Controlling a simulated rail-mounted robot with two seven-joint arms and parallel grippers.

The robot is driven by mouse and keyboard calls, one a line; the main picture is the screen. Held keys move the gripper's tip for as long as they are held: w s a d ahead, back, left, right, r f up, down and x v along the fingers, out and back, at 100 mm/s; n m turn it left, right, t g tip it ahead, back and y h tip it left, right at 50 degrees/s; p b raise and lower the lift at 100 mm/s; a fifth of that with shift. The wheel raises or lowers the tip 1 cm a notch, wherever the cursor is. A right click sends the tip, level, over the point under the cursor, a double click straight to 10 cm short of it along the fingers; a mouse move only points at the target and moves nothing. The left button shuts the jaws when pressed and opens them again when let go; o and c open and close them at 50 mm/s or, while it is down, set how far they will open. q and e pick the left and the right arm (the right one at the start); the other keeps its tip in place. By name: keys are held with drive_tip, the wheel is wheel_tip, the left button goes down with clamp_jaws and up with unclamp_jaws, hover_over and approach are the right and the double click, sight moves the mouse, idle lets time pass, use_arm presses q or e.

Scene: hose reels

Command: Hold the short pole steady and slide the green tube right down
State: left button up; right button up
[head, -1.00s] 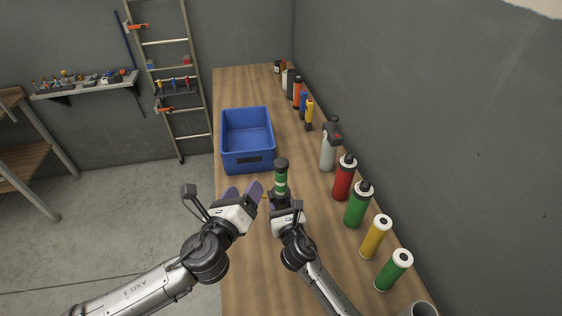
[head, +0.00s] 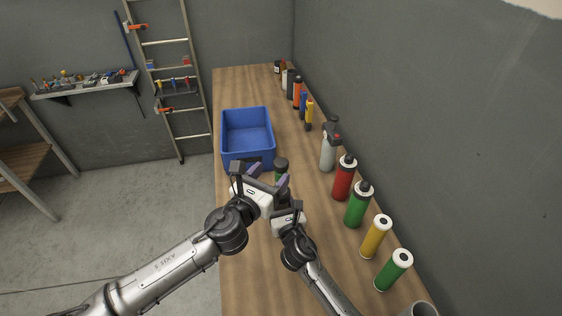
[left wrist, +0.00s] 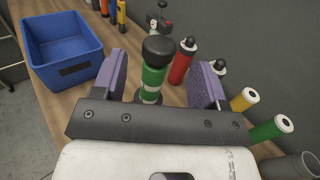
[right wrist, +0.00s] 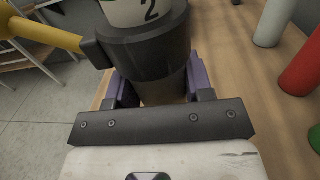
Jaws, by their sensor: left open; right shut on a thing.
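The short pole stands upright on the bench, with a black knob (head: 281,164) on top. The knob also shows in the left wrist view (left wrist: 158,48). Below it is the green tube (left wrist: 153,78) with pale bands, around the pole. My left gripper (left wrist: 161,80) is open, its purple fingers on either side of the tube with gaps. In the head view my left gripper (head: 269,174) hides most of the tube. My right gripper (right wrist: 160,88) is shut on the pole's dark lower part (right wrist: 145,48), under a pale section marked 2.
A blue crate (head: 223,140) stands just behind the pole. Bottles and canisters line the wall side, including a grey spray bottle (head: 328,152), a red bottle (head: 343,180) and a green bottle (head: 357,207). The near bench top on the left is clear.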

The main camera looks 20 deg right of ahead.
sight(278, 178)
use_arm(q)
drive_tip(key=shift+x, duration=2.8)
clamp_jaws()
wheel_tip(278, 178, down, 4)
drive_tip(key=shift+f, duration=0.15)
unclamp_jaws()
